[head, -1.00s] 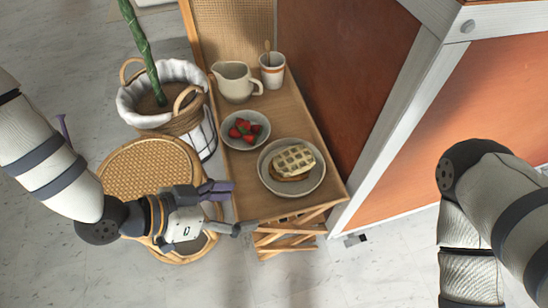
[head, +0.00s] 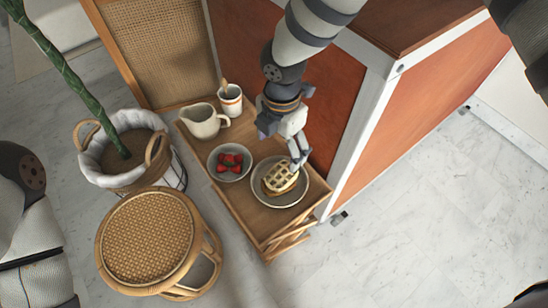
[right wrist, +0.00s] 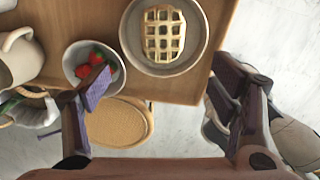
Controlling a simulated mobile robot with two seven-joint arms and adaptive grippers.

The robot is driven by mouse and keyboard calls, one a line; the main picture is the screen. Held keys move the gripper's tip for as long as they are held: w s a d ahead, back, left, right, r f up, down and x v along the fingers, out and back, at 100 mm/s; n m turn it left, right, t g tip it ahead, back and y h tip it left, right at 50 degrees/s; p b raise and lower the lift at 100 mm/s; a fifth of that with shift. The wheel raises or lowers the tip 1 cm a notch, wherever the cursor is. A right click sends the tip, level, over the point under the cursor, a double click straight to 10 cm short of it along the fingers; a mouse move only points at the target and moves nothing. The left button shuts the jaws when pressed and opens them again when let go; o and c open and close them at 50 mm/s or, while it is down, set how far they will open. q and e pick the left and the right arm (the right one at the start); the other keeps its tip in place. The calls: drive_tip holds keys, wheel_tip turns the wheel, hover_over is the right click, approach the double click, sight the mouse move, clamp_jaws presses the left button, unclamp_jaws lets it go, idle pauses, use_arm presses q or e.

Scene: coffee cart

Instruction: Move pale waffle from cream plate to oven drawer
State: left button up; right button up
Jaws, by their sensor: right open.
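The pale waffle (head: 281,176) lies on the cream plate (head: 290,200) near the front end of the wooden cart, with something browner showing under its edge. In the right wrist view, the waffle (right wrist: 164,34) lies on the plate (right wrist: 132,42) beyond my fingers. My right gripper (head: 296,150) is over the plate's back side, close to the waffle, and overlaps the plate's rim in the head view. Its fingers (right wrist: 161,78) are wide apart with nothing between them. My left gripper is out of view; only part of that arm shows. No oven drawer is in view.
A bowl of strawberries (head: 219,171), a pitcher (head: 203,123) and a striped cup (head: 231,104) share the cart top (head: 250,225). A wicker stool (head: 147,238) and plant basket (head: 125,178) stand left. An orange panel (head: 400,125) borders the cart's right; floor is clear in front.

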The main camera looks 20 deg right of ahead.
sight(281, 174)
drive_tip(key=f, duration=0.4)
drive_tip(key=f+b, duration=0.1)
drive_tip(key=f, duration=0.6)
drive_tip(key=shift+s+d+f+b, duration=0.1)
drive_tip(key=shift+d+f+b, duration=0.2)
drive_tip(key=shift+d+f, duration=0.1)
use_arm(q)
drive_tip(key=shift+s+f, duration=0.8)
use_arm(e)
drive_tip(key=c, duration=1.2)
